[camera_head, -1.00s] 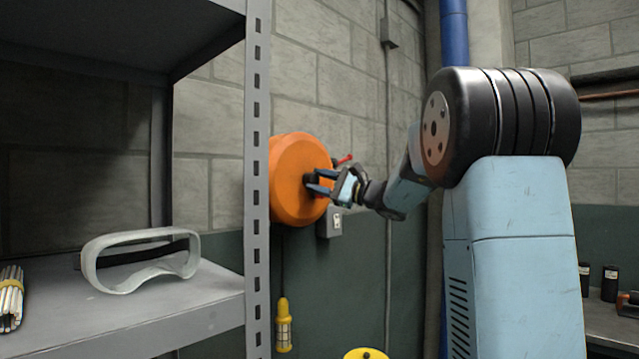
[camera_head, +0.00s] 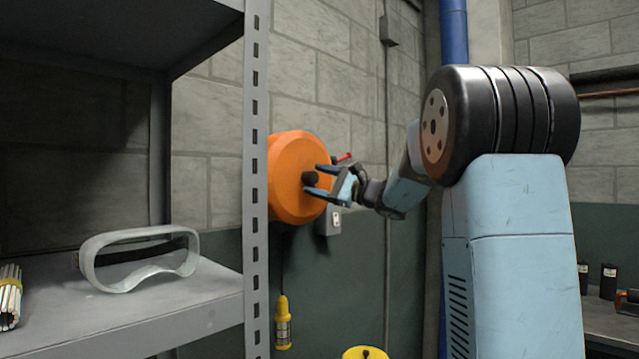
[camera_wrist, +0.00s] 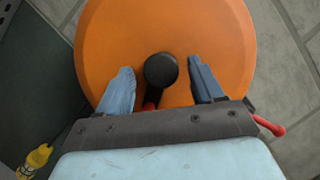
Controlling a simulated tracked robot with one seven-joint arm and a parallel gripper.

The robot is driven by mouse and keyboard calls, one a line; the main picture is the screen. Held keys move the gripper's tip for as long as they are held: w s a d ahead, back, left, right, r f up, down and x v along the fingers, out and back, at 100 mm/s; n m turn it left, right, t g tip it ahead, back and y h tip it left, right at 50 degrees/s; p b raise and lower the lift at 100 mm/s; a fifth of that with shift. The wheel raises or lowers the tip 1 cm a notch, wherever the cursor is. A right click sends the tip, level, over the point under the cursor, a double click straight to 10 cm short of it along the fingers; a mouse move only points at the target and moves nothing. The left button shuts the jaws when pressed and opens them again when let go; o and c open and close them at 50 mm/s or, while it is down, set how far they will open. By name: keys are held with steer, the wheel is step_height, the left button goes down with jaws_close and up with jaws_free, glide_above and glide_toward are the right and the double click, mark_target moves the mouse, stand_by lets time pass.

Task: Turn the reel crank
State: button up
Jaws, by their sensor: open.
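The orange reel (camera_head: 290,172) is mounted on the block wall and fills the upper middle of the wrist view (camera_wrist: 215,35). A round black knob (camera_wrist: 160,70) stands out from its face; it also shows in the head view (camera_head: 309,179). A short red piece (camera_wrist: 151,101) shows just below the knob, partly hidden by my gripper body. A red lever (camera_wrist: 270,126) sticks out at the right in the wrist view and at the reel's right edge in the head view (camera_head: 344,158). My gripper (camera_wrist: 160,74) is open, with one blue finger on each side of the knob and gaps between.
A metal shelf (camera_head: 190,325) with clear goggles (camera_head: 140,262) stands at the left; its upright (camera_head: 257,180) overlaps the reel's left edge. A yellow lamp (camera_head: 283,325) hangs below the reel. A grey wall box (camera_head: 330,220) sits close under my gripper.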

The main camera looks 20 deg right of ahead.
steer(key=v, duration=1.3)
steer(key=shift+s+d, duration=0.25)
steer(key=shift+d, duration=0.05)
steer(key=shift+f, duration=0.15)
